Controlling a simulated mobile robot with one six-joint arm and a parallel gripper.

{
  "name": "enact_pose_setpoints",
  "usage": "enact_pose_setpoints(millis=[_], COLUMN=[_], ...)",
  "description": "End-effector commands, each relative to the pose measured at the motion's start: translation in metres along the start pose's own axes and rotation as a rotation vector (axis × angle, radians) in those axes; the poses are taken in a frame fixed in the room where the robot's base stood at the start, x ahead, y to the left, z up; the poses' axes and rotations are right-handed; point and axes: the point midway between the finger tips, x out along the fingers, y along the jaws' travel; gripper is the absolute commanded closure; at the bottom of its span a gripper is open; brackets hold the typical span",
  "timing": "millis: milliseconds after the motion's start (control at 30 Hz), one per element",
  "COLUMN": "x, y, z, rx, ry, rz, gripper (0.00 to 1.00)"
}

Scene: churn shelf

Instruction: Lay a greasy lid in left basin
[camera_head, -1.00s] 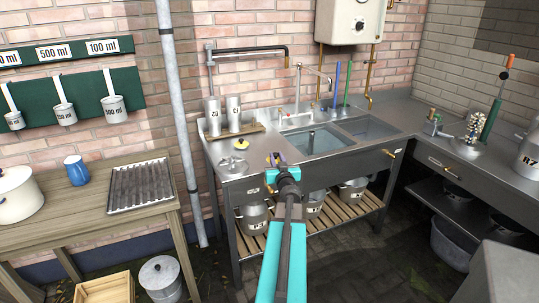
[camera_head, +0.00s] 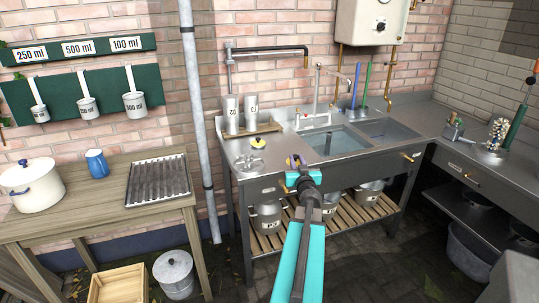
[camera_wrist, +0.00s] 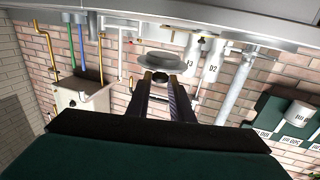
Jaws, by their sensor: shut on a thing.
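My gripper (camera_head: 296,166) hangs in front of the counter's front edge, left of the basins. Its jaws (camera_wrist: 160,84) are shut on a small dark knob-like part. A grey round piece, which looks like a lid (camera_wrist: 158,61), sits at the fingertips. In the head view the held piece is mostly hidden by the gripper. The left basin (camera_head: 336,150) lies in the steel counter, behind and right of my gripper. The right basin (camera_head: 388,132) is beside it. A round metal lid-like piece (camera_head: 247,164) and a yellow-knobbed piece (camera_head: 257,143) lie on the counter to the left.
Two labelled cylinders (camera_head: 232,113) stand at the counter's back left. A tap (camera_head: 317,95) and coloured upright rods (camera_head: 365,85) rise behind the basins. Several pots (camera_head: 267,215) stand on the slatted shelf below. A wooden table (camera_head: 110,204) stands left, beyond a grey pipe (camera_head: 196,100).

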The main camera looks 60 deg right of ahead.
Motion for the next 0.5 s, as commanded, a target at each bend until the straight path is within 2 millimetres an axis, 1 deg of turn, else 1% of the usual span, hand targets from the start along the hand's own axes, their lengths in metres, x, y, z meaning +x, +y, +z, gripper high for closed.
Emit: enact_pose_setpoints(millis=[167, 267, 367, 467, 500], x=[0.000, 0.001, 0.002, 0.003, 0.003], y=[0.000, -0.005, -0.018, -0.039, -0.051], z=[0.000, -0.001, -0.001, -0.001, -0.002], rx=[0.000, 0.000, 0.000, -0.001, 0.000], ry=[0.000, 0.001, 0.001, 0.000, 0.001], rz=[0.000, -0.010, -0.035, -0.077, -0.100], gripper=[1.00, 1.00, 1.00, 1.00, 1.00])
